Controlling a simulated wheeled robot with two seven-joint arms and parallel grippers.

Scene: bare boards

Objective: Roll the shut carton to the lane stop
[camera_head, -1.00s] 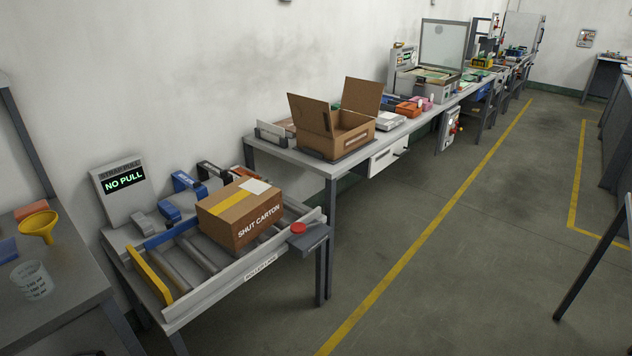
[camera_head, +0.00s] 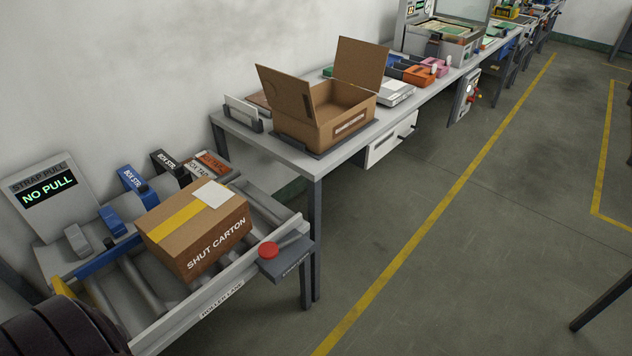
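The shut carton (camera_head: 196,228) is a closed brown box with a yellow strip and a white label on top. It sits upright on the rollers of the roller lane (camera_head: 222,304), towards the lane's right end. Bare rollers (camera_head: 143,286) show to its left. A yellow bar (camera_head: 97,297) crosses the lane's left end, mostly hidden behind a dark ribbed part of my own body at the bottom left. Neither of my grippers is in view.
A red button (camera_head: 268,250) is on a grey box at the lane's right front corner. A display reading NO PULL (camera_head: 49,190) stands behind the lane, beside blue and black strap holders. An open carton (camera_head: 335,105) stands on the bench behind.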

